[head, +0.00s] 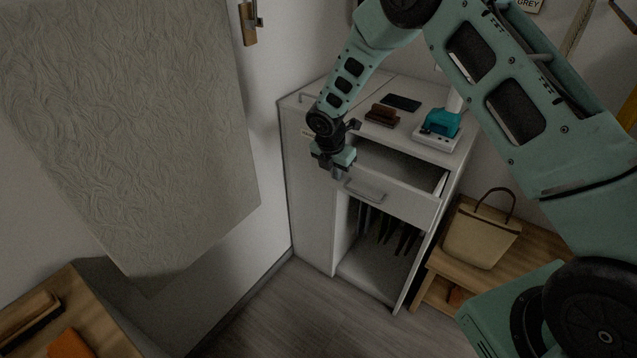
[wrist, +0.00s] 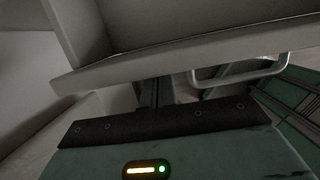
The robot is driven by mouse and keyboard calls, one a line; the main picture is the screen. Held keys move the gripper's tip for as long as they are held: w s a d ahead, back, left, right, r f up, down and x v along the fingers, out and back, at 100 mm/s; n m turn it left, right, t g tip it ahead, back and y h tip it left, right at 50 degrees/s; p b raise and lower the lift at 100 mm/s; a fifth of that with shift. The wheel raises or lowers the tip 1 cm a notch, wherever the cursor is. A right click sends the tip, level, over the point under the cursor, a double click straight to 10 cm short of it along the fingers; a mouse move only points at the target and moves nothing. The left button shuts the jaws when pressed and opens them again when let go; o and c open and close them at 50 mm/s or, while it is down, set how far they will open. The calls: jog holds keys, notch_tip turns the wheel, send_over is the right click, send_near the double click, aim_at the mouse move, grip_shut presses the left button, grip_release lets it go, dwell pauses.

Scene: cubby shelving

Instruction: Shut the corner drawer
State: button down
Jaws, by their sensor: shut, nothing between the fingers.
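The corner drawer (head: 405,198) is pulled open from the white cabinet in the corner, and its inside shows from above. Its front carries a bar handle (head: 366,191), which also shows in the wrist view (wrist: 240,72). My gripper (head: 340,173) is shut and empty at the left end of the drawer front. In the wrist view the drawer front's edge (wrist: 150,65) runs across the picture just beyond my gripper (wrist: 157,100). I cannot tell whether the fingers touch the front.
The white cabinet (head: 308,190) holds a brown item (head: 382,115), a dark flat item (head: 401,103) and a teal-topped device (head: 440,123) on top. Below the drawer is an open compartment with dark hanging items. A tan bag (head: 481,233) stands on a wooden bench at right. Floor (head: 300,310) in front is clear.

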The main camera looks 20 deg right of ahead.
jog(key=w+d, duration=0.2)
jog(key=d, duration=0.1)
jog(key=w+d, duration=0.2)
jog(key=d, duration=0.1)
jog(key=w+d, duration=0.2)
jog(key=d, duration=0.1)
jog(key=shift+w+d+p, duration=0.15)
jog(key=shift+w+p, duration=0.2)
jog(key=shift+p, duration=0.05)
jog(key=shift+w+d+r, duration=0.1)
jog(key=shift+w+d, duration=0.05)
jog(key=shift+d, duration=0.05)
